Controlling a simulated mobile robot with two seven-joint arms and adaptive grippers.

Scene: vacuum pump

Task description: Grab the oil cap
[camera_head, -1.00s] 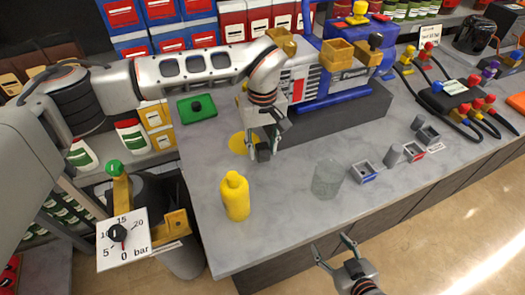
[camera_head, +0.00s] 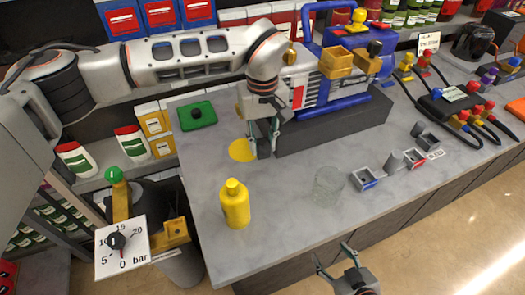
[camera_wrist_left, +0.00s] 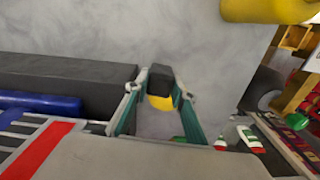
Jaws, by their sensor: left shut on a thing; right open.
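My left gripper (camera_head: 263,150) is shut on a small black cap (camera_wrist_left: 160,74), which I take for the oil cap. In the head view the cap sits low between the fingers, in front of the pump and beside the flat yellow disc (camera_head: 241,150). In the left wrist view a yellow patch shows against the cap between the fingers; I cannot tell whether it is the disc or part of the cap. The vacuum pump (camera_head: 300,88) stands on a dark block behind the gripper. My right gripper (camera_head: 335,262) is open and empty in front of the counter.
A yellow bottle (camera_head: 235,205) stands near the counter's front left, with a clear glass (camera_head: 327,187) to its right. A green tray (camera_head: 205,118) with a black knob lies behind left. Grey fittings (camera_head: 393,162) stand at right. A pressure gauge (camera_head: 121,243) is lower left.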

